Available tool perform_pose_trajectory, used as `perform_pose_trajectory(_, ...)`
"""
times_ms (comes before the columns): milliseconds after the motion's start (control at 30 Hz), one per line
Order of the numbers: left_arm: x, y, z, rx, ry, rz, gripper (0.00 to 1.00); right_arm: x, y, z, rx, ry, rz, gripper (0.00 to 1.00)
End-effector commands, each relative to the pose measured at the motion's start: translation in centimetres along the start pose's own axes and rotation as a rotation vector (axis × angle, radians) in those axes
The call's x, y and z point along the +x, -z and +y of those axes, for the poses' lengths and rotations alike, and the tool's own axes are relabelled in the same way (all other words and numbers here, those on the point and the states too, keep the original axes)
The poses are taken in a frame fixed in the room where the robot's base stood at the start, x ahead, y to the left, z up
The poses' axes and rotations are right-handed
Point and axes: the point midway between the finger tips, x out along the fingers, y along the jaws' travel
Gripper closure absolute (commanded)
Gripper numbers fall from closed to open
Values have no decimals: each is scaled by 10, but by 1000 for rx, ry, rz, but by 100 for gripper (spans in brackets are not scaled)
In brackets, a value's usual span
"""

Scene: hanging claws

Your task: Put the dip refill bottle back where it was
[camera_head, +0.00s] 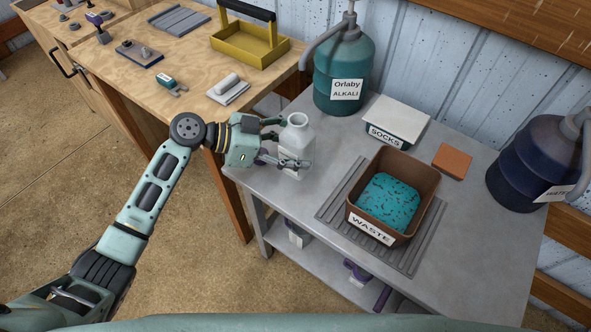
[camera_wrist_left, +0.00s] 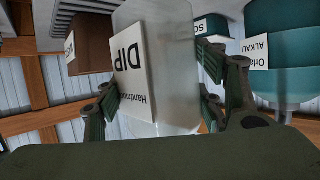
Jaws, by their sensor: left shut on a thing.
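The dip refill bottle (camera_head: 298,131) is a whitish translucent bottle with an open neck. It is upright near the left edge of the grey metal table (camera_head: 310,202). My left gripper (camera_head: 293,148) reaches it from the left and is shut around its body. In the left wrist view the bottle (camera_wrist_left: 170,60) fills the middle, with its white DIP label upside down, between the fingers of my left gripper (camera_wrist_left: 160,92). I cannot tell whether the bottle's base touches the table. My right gripper is not in view.
A brown WASTE bin (camera_head: 421,170) stands on a ribbed mat right of the bottle. A SOCKS box (camera_head: 405,112), a teal ALKALI jug (camera_head: 343,65), an orange block (camera_head: 452,161) and a dark blue jug (camera_head: 530,160) are also there. A wooden bench (camera_head: 195,72) adjoins at the left.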

Motion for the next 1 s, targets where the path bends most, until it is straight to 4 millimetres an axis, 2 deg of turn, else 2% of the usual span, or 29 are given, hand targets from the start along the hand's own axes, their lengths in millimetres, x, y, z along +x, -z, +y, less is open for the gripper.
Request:
perform_pose_trajectory(100, 7, -17, 1, -4, 0, 1, 99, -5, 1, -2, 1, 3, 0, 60)
perform_pose_trajectory(500, 24, -59, 0, -1, 0, 1, 99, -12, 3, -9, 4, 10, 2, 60)
perform_pose_trajectory(933, 27, -65, 0, 1, 1, 1, 99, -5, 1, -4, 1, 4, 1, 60)
perform_pose_trajectory(967, 26, -65, 0, 1, 1, 0, 36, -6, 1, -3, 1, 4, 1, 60)
perform_pose_trajectory(1000, 26, -64, 0, 1, 1, 0, 32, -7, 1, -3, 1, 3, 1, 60)
